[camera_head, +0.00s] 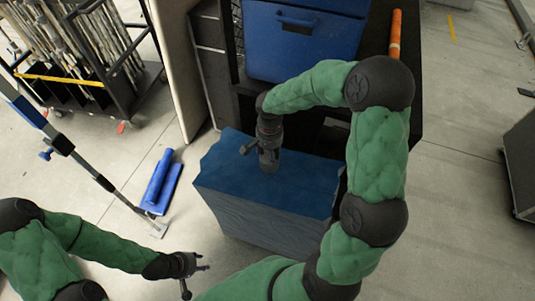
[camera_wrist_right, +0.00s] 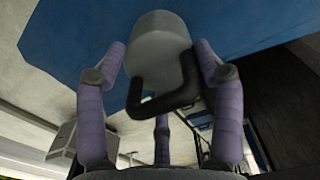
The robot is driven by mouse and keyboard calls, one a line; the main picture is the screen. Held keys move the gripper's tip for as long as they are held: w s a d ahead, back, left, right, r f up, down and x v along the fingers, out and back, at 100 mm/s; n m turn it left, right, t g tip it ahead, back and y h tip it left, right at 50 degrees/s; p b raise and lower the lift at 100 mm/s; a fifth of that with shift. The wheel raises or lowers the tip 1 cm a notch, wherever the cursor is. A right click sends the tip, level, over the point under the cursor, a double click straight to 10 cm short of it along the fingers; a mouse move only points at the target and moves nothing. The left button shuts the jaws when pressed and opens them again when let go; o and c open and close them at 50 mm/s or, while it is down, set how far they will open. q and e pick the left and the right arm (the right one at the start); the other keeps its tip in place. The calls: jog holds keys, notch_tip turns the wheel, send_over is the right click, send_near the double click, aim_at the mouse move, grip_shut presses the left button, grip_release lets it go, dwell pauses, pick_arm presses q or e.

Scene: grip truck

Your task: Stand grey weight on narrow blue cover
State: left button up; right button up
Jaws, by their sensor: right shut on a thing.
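The grey weight (camera_wrist_right: 158,48) is a rounded grey cylinder with a black handle. In the right wrist view it sits between the fingers of my right gripper (camera_wrist_right: 160,65), which is shut on it. The blue cover (camera_head: 262,205) drapes a box-shaped stand in the middle of the head view; its blue surface also shows behind the weight in the wrist view (camera_wrist_right: 90,45). In the head view my right gripper (camera_head: 268,158) is over the cover's top, and I cannot tell whether the weight touches it. My left gripper (camera_head: 198,279) is open and empty at the lower left.
A blue case (camera_head: 300,45) stands on a dark shelf behind the cover. An orange roll (camera_head: 395,35) lies at its right. Blue objects (camera_head: 162,185) lie on the floor left of the cover. A stand leg (camera_head: 105,180) and a cart (camera_head: 95,65) are further left.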

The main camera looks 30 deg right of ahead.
jog(key=shift+w+d+f, duration=0.35)
jog(key=shift+w+f, duration=0.05)
jog(key=shift+w, duration=0.05)
jog(key=shift+f+b, duration=0.55)
jog(key=shift+f, duration=0.95)
jog(key=shift+f, duration=0.15)
jog(key=o, duration=1.7)
jog(key=shift+s+f, duration=0.1)
jog(key=shift+s, duration=0.05)
jog(key=shift+r, duration=0.2)
notch_tip(320, 180, up, 12)
jog(key=p, duration=0.2)
jog(key=shift+p, duration=0.4)
